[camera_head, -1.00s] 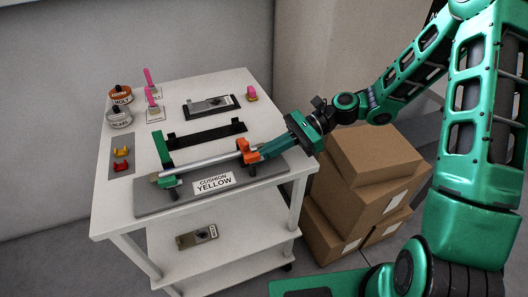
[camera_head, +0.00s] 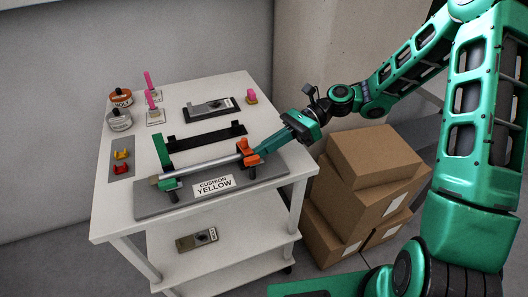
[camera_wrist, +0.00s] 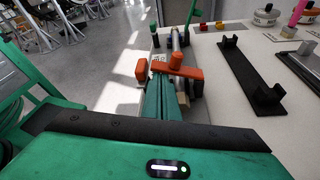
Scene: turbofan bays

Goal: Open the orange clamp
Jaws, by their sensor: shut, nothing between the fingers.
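The orange clamp (camera_head: 251,159) grips or surrounds the right end of a silver rod (camera_head: 205,165) on a grey plate on the cart. In the wrist view the clamp (camera_wrist: 183,71) shows an orange bar lying crosswise with a raised knob. My gripper (camera_head: 262,149) is shut and empty, its green fingers angled down to the clamp from the upper right. In the wrist view the fingertips (camera_wrist: 160,88) are right by the orange bar; I cannot tell whether they touch. Whether the clamp is latched is unclear.
A green clamp (camera_head: 162,150) stands at the rod's left end. A black bracket (camera_head: 208,136) lies behind the rod. A label (camera_head: 213,186) reads CUSHION YELLOW. Tins (camera_head: 120,119) and pink-handled items (camera_head: 150,101) stand at the back. Cardboard boxes (camera_head: 375,165) are right of the cart.

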